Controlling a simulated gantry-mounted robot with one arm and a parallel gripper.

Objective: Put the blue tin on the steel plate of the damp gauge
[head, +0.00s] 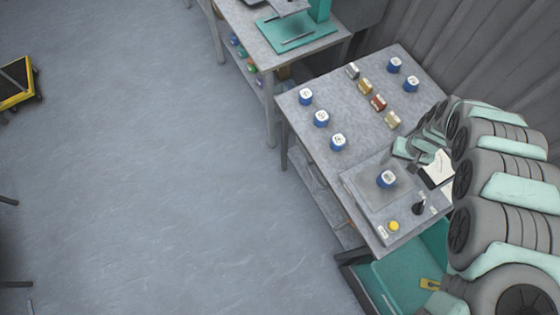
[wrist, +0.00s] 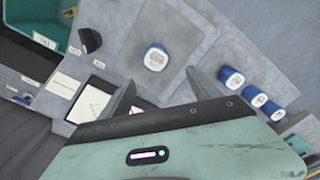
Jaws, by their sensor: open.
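A blue tin (head: 386,180) with a white labelled lid stands upright on the steel plate (head: 366,195) of the damp gauge (head: 352,184). The same tin (wrist: 156,57) shows in the wrist view, beyond my fingertips, with the bare plate (wrist: 150,22) around it. My gripper (wrist: 160,80) is open and empty, its two fingers apart and clear of the tin. In the head view my gripper (head: 404,150) is over the table, just behind the gauge, partly hidden by my arm.
Three more blue tins (head: 321,119) stand in a row at the table's left, two more (head: 403,75) at the back. Several small coloured blocks (head: 378,103) lie between them. The gauge carries a yellow button (head: 393,226) and black knob (head: 419,206). A teal bin (head: 415,272) is in front.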

